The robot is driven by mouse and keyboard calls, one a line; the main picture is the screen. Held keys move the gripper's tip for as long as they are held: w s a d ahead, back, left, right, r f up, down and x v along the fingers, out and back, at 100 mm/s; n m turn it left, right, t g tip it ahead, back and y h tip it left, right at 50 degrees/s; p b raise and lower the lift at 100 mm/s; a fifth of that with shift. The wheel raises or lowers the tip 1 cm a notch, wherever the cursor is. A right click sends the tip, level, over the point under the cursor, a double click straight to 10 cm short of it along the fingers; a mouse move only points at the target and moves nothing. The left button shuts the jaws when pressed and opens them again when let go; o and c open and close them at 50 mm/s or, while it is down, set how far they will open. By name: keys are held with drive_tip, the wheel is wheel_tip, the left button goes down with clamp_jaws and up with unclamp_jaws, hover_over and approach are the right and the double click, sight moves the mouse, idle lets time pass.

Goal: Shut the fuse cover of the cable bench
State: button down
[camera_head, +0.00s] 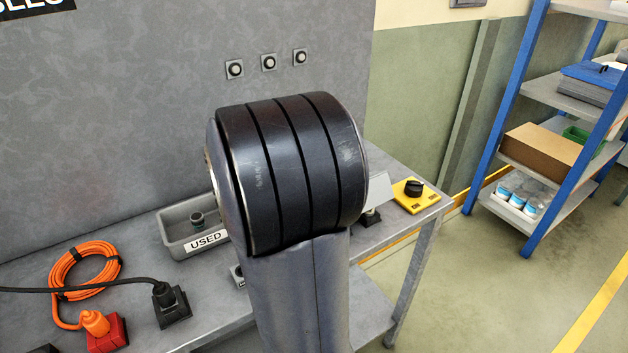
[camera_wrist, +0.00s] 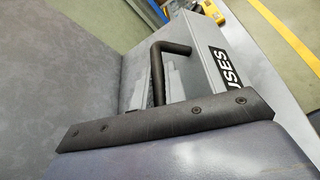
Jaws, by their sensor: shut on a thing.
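In the wrist view a grey fuse box (camera_wrist: 222,72) carries a black label ending in "USES". A black bent bar handle (camera_wrist: 172,47) stands at its near left side; its lower end goes out of sight behind a dark screwed strip of my gripper (camera_wrist: 155,120). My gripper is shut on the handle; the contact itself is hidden. How far the fuse cover stands open cannot be told. In the head view my own arm hides the fuse box and my gripper.
On the bench (camera_head: 408,232) stand a grey "USED" tray (camera_head: 172,232), an orange cable coil (camera_head: 85,268), a red socket (camera_head: 108,337), a black plug block (camera_head: 172,305) and a yellow switch plate (camera_head: 416,199). Blue-framed shelving (camera_head: 515,100) stands right; floor between is clear.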

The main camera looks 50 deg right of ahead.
drive_tip(key=s+m+b, duration=0.1)
drive_tip(key=b, duration=0.2)
drive_tip(key=s+a+f+m+t+b, duration=0.1)
drive_tip(key=s+b, duration=0.1)
drive_tip(key=s+f+m+h+b, duration=0.1)
drive_tip(key=s+b, duration=0.1)
drive_tip(key=b, duration=0.1)
drive_tip(key=shift+s+a+t+b, duration=0.2)
drive_tip(key=shift+a+t+b, duration=0.1)
drive_tip(key=shift+a+b, duration=0.05)
drive_tip(key=s+m+b, duration=0.1)
drive_tip(key=b, duration=0.2)
drive_tip(key=s+a+f+m+h+b, duration=0.1)
drive_tip(key=b, duration=0.2)
drive_tip(key=shift+s+f+t, duration=0.15)
drive_tip(key=shift+s+t, duration=0.2)
drive_tip(key=shift+t, duration=0.05)
drive_tip(key=c, duration=1.5)
unclamp_jaws()
drive_tip(key=shift+s, duration=0.1)
drive_tip(key=shift+o, duration=0.2)
